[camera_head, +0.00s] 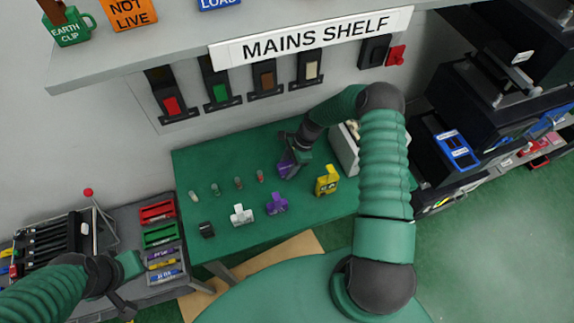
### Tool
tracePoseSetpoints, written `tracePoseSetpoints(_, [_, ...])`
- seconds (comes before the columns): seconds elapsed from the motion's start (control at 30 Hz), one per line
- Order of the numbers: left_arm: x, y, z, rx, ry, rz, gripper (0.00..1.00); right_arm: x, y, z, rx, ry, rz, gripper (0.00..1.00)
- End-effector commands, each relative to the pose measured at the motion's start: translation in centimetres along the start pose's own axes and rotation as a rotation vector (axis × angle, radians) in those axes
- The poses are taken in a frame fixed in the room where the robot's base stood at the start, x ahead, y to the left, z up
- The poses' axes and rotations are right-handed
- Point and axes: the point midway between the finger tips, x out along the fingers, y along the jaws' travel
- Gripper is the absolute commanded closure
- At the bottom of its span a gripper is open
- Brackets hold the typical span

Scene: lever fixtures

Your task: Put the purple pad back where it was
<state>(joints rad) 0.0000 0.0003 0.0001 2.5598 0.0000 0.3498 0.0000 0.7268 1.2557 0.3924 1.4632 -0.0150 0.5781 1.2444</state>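Two purple items show on the green table (220,248). A small purple block-like piece (277,204) stands in the front row, between a white piece (241,214) and a yellow one (326,180). A darker purple pad (287,166) is at the fingertips of my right gripper (292,158), at the table's back right. The fingers partly hide it, and I cannot tell whether they grip it or only touch it. My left gripper (124,300) is at the lower left, away from the table; its fingers are too unclear to judge.
Several small pegs (238,183) stand in a row behind a black piece (206,230) and the others. Lever switches (220,92) hang under the MAINS SHELF (310,37). A pale box (346,148) stands right of my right gripper. Coloured trays (158,235) are at left.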

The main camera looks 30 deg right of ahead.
Motion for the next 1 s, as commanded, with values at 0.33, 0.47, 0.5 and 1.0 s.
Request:
tracePoseSetpoints(0.33, [0.0,0.0,0.0,0.0,0.0,0.0,1.0,0.0,0.0,0.1,0.0,0.0,0.001,0.34])
tracePoseSetpoints(0.47, [0.1,0.0,0.0,0.0,0.0,0.0,1.0,-0.3,-0.1,0.1,0.0,0.0,0.0,0.34])
tracePoseSetpoints(0.5, [0.2,0.0,0.1,0.0,0.0,0.0,1.0,-0.7,-0.1,0.0,0.0,0.001,-0.002,0.34])
tracePoseSetpoints(1.0, [2.3,0.0,0.6,0.0,0.0,0.0,1.0,-11.2,-0.1,-0.1,0.001,-0.001,0.001,0.34])
